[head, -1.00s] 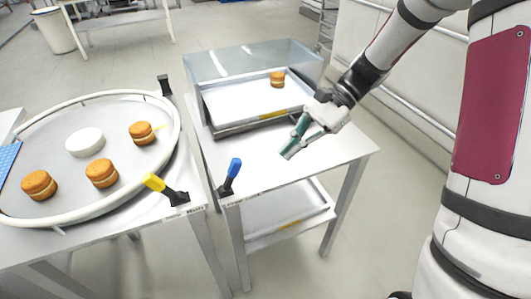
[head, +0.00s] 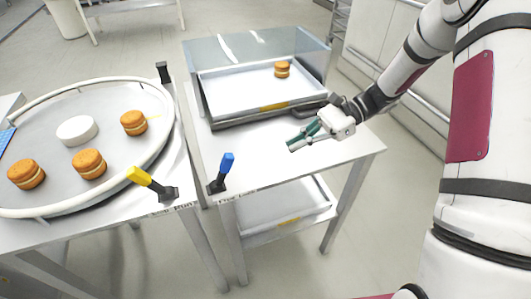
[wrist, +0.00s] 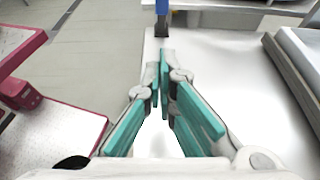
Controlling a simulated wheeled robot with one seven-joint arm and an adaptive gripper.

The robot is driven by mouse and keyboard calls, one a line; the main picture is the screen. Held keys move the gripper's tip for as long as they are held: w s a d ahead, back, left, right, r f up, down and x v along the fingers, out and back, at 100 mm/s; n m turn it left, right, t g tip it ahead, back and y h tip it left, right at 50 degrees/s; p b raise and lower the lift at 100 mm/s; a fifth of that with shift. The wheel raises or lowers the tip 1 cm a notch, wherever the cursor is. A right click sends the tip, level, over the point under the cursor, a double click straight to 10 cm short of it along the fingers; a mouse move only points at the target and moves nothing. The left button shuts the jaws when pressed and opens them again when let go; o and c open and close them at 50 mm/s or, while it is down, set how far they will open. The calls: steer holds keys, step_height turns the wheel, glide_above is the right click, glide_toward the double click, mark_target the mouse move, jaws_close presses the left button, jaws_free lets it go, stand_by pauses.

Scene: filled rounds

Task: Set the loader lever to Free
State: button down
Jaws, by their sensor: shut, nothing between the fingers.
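The lever with a blue grip (head: 227,163) stands on a black base at the front left corner of the right-hand table. A small label under it seems to read Free and Load. The lever leans slightly right in the head view, and I cannot tell which setting that is. In the wrist view its blue part (wrist: 162,7) shows at the top edge, beyond the fingertips. My gripper (head: 292,146) has green finger pads and is to the right of the lever, above the table and apart from it. In the wrist view my gripper (wrist: 164,58) has its tips together, empty.
A yellow-gripped lever (head: 139,175) stands at the round turntable's (head: 110,190) table, left of a gap. A clear-covered tray (head: 235,88) with one filled round (head: 282,69) sits behind my gripper. The right table's front (head: 290,168) is clear.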

glide_toward(226, 174)
steer(key=f, duration=0.3)
steer(key=shift+w+f, duration=0.35)
steer(key=shift+f, duration=0.05)
steer(key=a, duration=0.2)
steer(key=a+r, duration=0.1)
steer(key=shift+s+p, duration=0.3)
steer(key=shift+s, duration=0.1)
steer(key=shift+s+a+r, duration=0.1)
steer(key=shift+a+r, duration=0.1)
steer(key=shift+a, duration=0.2)
steer(key=shift+r, duration=0.1)
